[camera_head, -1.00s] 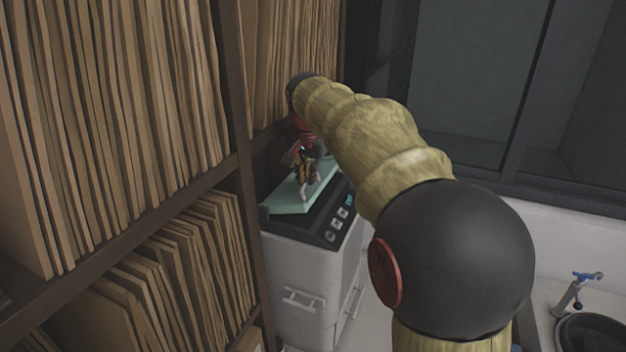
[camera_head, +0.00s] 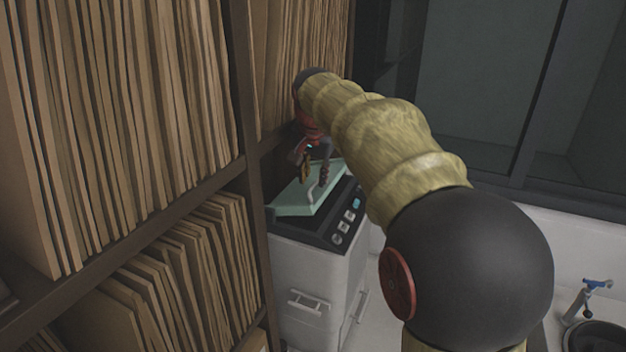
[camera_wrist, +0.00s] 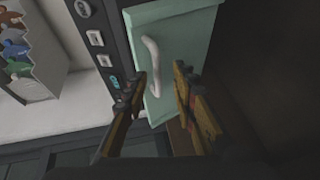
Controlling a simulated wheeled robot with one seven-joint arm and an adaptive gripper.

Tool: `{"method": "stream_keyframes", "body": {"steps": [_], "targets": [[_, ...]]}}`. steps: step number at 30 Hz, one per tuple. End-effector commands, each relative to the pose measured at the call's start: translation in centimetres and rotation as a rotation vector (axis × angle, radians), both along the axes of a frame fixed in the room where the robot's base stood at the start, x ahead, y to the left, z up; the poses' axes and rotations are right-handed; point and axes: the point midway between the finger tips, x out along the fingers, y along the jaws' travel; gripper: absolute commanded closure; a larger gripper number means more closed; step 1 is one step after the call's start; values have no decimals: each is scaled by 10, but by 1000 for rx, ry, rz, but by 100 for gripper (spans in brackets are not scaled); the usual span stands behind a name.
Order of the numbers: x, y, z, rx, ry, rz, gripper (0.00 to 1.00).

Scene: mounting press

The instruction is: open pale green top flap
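The pale green top flap (camera_head: 296,203) lies on top of the white press (camera_head: 304,268) and looks shut or nearly so; I cannot tell if it is slightly raised. Its curved white handle (camera_head: 318,187) stands up from it and also shows in the wrist view (camera_wrist: 153,66). My gripper (camera_head: 313,181) is just above the flap by the handle. In the wrist view my gripper (camera_wrist: 158,84) has its two fingers spread apart, with the handle's lower end ahead of the gap. The fingers do not appear to grip the handle.
A dark control panel with buttons (camera_head: 347,216) runs beside the flap. A tall shelf (camera_head: 250,190) packed with brown folders stands close on the left. A sink (camera_head: 598,335) with a blue-topped tap is at the lower right. A rack of coloured pieces (camera_wrist: 25,55) shows in the wrist view.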

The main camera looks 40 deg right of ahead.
Motion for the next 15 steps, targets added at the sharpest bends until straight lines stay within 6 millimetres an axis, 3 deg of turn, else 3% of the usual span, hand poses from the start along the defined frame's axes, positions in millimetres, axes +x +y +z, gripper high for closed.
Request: {"method": "stream_keyframes", "body": {"steps": [9,15], "targets": [[-22,16,59,-1,-3,2,73],[-31,22,83,0,-1,1,73]]}}
